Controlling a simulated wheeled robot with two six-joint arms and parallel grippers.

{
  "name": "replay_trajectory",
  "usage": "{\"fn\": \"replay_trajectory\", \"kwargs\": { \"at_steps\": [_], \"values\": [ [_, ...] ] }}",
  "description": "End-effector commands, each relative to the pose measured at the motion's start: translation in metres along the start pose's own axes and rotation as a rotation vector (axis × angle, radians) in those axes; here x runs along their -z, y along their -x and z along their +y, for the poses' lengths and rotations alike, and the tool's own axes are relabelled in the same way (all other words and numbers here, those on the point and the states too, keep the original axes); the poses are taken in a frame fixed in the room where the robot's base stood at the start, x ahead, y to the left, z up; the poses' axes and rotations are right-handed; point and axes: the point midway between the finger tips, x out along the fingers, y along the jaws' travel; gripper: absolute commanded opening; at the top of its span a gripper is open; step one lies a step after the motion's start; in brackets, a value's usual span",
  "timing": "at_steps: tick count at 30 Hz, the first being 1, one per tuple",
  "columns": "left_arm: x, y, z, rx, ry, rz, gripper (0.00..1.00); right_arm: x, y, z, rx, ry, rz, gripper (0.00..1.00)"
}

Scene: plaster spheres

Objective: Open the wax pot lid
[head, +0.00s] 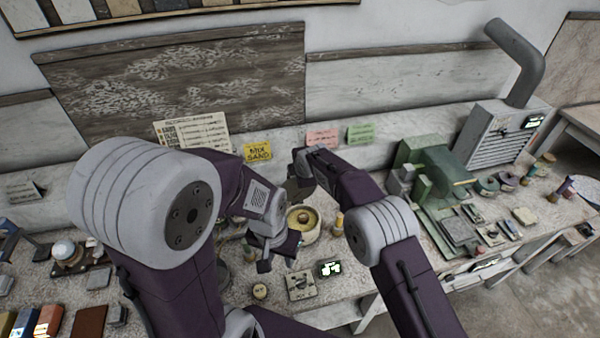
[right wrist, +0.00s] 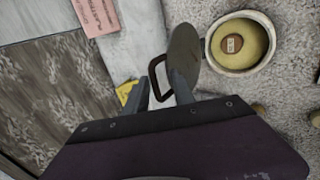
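The wax pot (head: 303,223) is a round cream pot on the counter, with yellow wax and a brown round piece inside. It also shows in the right wrist view (right wrist: 251,62). Its dark round lid (right wrist: 187,52) stands tilted up at the pot's rim, leaving the mouth uncovered. A dark loop handle (right wrist: 154,88) sticks out from the lid. My right gripper (right wrist: 158,76) has its fingers apart on either side of the handle, with a gap showing on the left. My left gripper (head: 277,262) is open and empty, in front and left of the pot.
A green machine (head: 443,172) and a grey unit with a bent pipe (head: 505,125) stand to the right. A yellow note (head: 257,151) is at the wall behind.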

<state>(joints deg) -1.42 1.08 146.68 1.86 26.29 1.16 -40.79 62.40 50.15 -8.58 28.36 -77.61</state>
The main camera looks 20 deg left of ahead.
Motion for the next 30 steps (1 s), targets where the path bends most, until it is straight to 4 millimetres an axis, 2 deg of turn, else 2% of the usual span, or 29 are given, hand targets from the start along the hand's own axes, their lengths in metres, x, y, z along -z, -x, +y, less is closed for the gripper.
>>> {"fn": "replay_trajectory", "kwargs": {
  "at_steps": [9,14,24,30],
  "values": [
    [0.0,-0.004,0.0,0.0,0.0,0.0,0.36,-0.001,0.004,-0.003,0.006,-0.001,-0.003,0.3],
    [-0.002,-0.015,0.0,0.0,0.0,0.0,0.36,-0.001,0.024,-0.003,0.005,0.0,-0.002,0.3],
    [-0.004,-0.033,-0.001,0.0,0.0,0.0,0.36,0.002,0.081,-0.001,0.001,0.002,-0.001,0.3],
    [-0.004,-0.034,-0.001,0.0,0.0,0.0,0.36,0.002,0.09,-0.001,0.004,0.002,-0.001,0.3]
  ]
}}
